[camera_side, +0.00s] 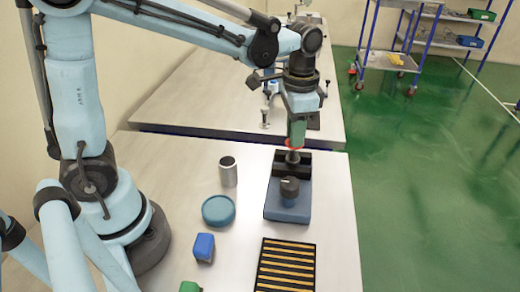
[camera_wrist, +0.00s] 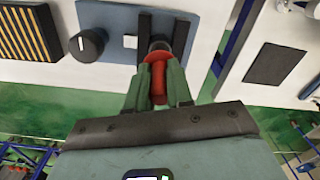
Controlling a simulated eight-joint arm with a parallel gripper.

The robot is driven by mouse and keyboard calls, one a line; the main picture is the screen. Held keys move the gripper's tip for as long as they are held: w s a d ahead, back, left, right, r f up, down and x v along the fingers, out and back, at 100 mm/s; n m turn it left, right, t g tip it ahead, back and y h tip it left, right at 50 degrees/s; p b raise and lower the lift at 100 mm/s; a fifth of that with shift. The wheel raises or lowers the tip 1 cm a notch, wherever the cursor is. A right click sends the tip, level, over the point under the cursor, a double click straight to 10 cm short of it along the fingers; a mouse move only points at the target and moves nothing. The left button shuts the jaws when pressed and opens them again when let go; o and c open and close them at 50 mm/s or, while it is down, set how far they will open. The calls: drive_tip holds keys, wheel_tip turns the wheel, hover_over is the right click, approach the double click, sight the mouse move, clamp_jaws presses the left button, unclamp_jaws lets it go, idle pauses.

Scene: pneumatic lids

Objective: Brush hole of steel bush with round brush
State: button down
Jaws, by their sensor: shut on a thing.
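My gripper (camera_wrist: 160,75) has its green fingers shut on the red handle (camera_wrist: 159,82) of a tool that looks like the round brush; no bristles show. In the side view my gripper (camera_side: 293,146) points down over the rear of a blue clamp block (camera_side: 288,211). Directly below the red handle, a small grey metal piece (camera_wrist: 159,47), apparently the steel bush, sits between the block's black jaws (camera_wrist: 143,38). Whether the brush is inside its hole or just above it cannot be told.
A black knob (camera_side: 290,187) stands up on the clamp block. A metal cylinder with a dark top (camera_side: 228,172), a teal round piece (camera_side: 218,210), a blue block (camera_side: 203,247) and a black slatted tray (camera_side: 264,260) are on the table. Bare table (camera_side: 335,215) lies right of the clamp.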

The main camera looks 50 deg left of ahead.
drive_tip(key=shift+f, duration=0.35)
drive_tip(key=shift+r, duration=0.15)
drive_tip(key=shift+r, duration=3.4)
